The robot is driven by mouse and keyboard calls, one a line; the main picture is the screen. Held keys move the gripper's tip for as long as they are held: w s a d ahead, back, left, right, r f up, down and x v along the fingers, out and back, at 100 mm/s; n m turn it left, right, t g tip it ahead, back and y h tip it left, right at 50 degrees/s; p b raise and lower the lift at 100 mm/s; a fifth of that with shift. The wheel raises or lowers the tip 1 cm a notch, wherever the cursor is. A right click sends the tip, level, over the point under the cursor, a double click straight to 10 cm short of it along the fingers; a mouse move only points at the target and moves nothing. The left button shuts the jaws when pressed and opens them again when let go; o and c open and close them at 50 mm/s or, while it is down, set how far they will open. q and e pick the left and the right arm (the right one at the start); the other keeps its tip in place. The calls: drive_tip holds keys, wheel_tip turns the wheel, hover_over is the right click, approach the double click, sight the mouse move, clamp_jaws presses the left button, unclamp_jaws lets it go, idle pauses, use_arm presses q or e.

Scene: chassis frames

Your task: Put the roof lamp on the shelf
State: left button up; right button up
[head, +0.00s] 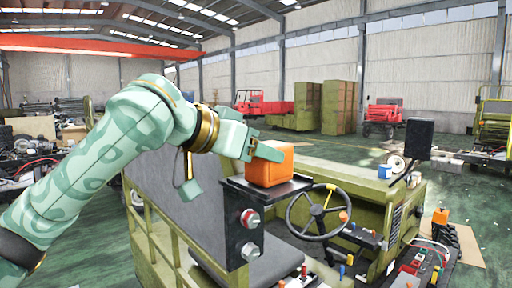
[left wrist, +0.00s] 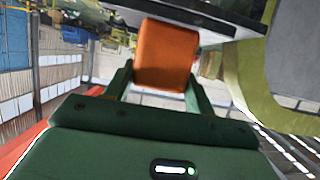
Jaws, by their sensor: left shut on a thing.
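The roof lamp is an orange block (head: 270,166), held between the fingers of my left gripper (head: 262,152). In the left wrist view the lamp (left wrist: 166,55) sits between the two green fingers (left wrist: 158,85), which are shut on it. The shelf is a flat black plate (head: 292,186) on a black bracket above the seat of the green vehicle. The lamp is upright over the left part of this plate. Its bottom looks at or just above the surface; I cannot tell if it touches. My right gripper is not in view.
Below the plate the bracket carries red-and-silver knobs (head: 249,218). A steering wheel (head: 318,212) stands close on the right. A black box on a post (head: 418,138) and a blue-and-white cup (head: 385,171) are further right.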

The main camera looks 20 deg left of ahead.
use_arm(q)
drive_tip(key=o, duration=1.2)
drive_tip(key=shift+d+f, duration=0.1)
drive_tip(key=b+v, duration=0.2)
drive_tip(key=v, duration=1)
